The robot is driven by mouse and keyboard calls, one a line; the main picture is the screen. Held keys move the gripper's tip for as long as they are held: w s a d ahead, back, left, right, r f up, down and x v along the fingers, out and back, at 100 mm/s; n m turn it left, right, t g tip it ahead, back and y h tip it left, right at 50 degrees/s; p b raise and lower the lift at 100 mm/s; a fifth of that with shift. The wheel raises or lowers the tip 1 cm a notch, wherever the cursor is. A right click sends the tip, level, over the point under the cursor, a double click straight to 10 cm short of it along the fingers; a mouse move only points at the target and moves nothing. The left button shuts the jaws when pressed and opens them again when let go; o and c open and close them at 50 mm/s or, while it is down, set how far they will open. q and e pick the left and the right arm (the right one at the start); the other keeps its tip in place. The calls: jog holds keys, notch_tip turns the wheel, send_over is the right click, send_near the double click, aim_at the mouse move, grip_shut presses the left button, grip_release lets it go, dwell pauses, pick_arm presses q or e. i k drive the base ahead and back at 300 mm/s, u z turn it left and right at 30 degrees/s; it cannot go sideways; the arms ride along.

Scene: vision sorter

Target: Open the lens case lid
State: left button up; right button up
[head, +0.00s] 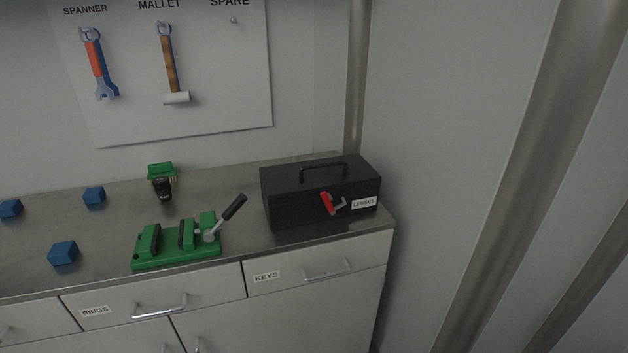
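The lens case (290,211) is a black box at the right end of the metal counter in the head view, with a white label reading LENSES on its front. Its lid (290,176) is shut and carries a black handle (323,165) on top. A red and grey latch (328,203) sits on the front face; I cannot tell if it is fastened. Neither of my grippers is in view.
A green vise (178,247) with a dark-handled lever stands left of the case. Blue blocks (64,252), a small black cylinder (162,188) and a green piece (160,170) lie on the counter (115,225). Drawers are below; a pole stands behind the case.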

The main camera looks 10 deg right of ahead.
aim_at(302, 179)
jog(key=z, duration=2.1)
jog(key=k, duration=0.85)
jog(key=u, duration=0.65)
jog(key=i, duration=0.5)
jog(key=u, duration=0.05)
